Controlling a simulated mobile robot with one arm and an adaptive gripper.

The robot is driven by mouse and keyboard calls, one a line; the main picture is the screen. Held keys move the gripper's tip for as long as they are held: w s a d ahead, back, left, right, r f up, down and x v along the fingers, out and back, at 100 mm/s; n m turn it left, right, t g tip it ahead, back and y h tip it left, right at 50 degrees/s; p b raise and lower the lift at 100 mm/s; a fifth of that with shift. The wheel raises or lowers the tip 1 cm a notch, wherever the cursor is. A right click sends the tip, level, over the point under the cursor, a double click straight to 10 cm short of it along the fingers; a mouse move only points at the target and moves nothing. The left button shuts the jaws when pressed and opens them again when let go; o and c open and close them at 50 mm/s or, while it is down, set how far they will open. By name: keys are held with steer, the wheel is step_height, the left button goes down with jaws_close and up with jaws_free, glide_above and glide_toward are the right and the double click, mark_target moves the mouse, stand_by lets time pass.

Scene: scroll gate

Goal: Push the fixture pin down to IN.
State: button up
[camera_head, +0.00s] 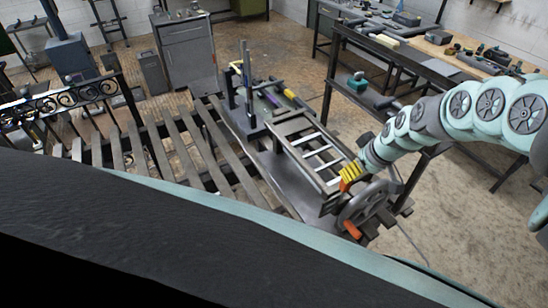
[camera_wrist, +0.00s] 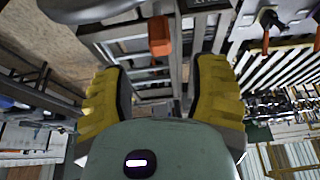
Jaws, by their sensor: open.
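My gripper (camera_head: 350,174) has yellow fingers and is above the near right end of a metal frame with crossbars (camera_head: 318,152), close to a grey handwheel (camera_head: 368,205). In the wrist view the two fingers of my gripper (camera_wrist: 162,74) stand wide apart with nothing held between them. An orange handle (camera_head: 352,230) sits on the handwheel's rim; an orange grip (camera_wrist: 160,36) shows beyond the fingers in the wrist view. I cannot pick out the fixture pin or an IN mark for sure. An upright stand (camera_head: 247,95) with a yellow part rises at the frame's far end.
Slatted dark bars (camera_head: 190,150) lie left of the frame. A scrollwork panel (camera_head: 65,102) is at far left. A workbench with tools (camera_head: 440,55) stands at back right. A grey cabinet (camera_head: 187,55) is behind. Bare floor (camera_head: 470,225) is open at right.

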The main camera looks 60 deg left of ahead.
steer(key=b+x, duration=0.4)
steer(key=x, duration=0.2)
steer(key=shift+s+b, duration=0.2)
steer(key=shift+b, duration=0.15)
steer(key=shift+a, duration=0.25)
steer(key=shift+a+p, duration=0.3)
steer(key=shift+p, duration=0.3)
steer(key=shift+w+a, duration=0.1)
steer(key=shift+a, duration=0.1)
steer(key=shift+f+p, duration=0.5)
steer(key=shift+d+f, duration=0.25)
steer(key=shift+f, duration=0.4)
steer(key=shift+o, duration=0.4)
